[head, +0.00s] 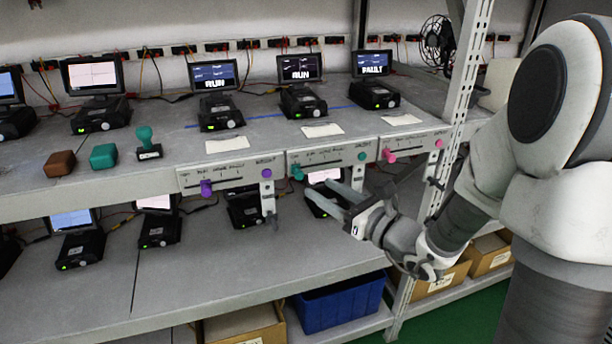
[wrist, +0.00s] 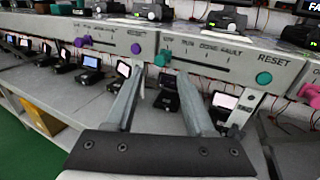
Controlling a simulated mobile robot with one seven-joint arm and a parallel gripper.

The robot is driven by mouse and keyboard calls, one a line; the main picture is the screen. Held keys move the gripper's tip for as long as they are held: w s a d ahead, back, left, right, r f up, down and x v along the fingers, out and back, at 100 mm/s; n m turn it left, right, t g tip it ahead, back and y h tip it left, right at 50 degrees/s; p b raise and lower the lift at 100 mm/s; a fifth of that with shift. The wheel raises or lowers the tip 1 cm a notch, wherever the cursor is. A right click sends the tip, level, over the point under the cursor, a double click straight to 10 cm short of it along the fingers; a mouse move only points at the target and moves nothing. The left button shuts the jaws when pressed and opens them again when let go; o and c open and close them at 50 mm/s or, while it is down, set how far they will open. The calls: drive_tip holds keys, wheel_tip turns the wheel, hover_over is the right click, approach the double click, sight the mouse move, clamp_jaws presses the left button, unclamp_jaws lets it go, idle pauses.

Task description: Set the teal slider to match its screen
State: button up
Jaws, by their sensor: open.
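The teal slider knob (head: 297,172) sits at the left end of its slot on the middle label panel of the shelf edge. In the wrist view the teal slider knob (wrist: 161,58) is just beyond my fingertips. A round teal button (wrist: 264,78) labelled RESET is at that panel's right end. The screen (head: 303,68) above this panel reads RUN. My gripper (head: 326,196) is open and empty, in front of and slightly below the panel. In the wrist view my gripper (wrist: 158,82) has its fingers apart, below the knob and not visibly touching it.
A purple slider (head: 207,188) is on the left panel and a pink slider (head: 388,155) on the right panel. Brackets hang below the panels. A rack post (head: 457,100) stands at the right. A teal stamp (head: 147,143) and two blocks stand on the upper shelf.

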sight(301, 176)
drive_tip(key=x, duration=0.6)
drive_tip(key=shift+w, duration=0.1)
drive_tip(key=shift+c, duration=0.2)
clamp_jaws()
idle(1.1)
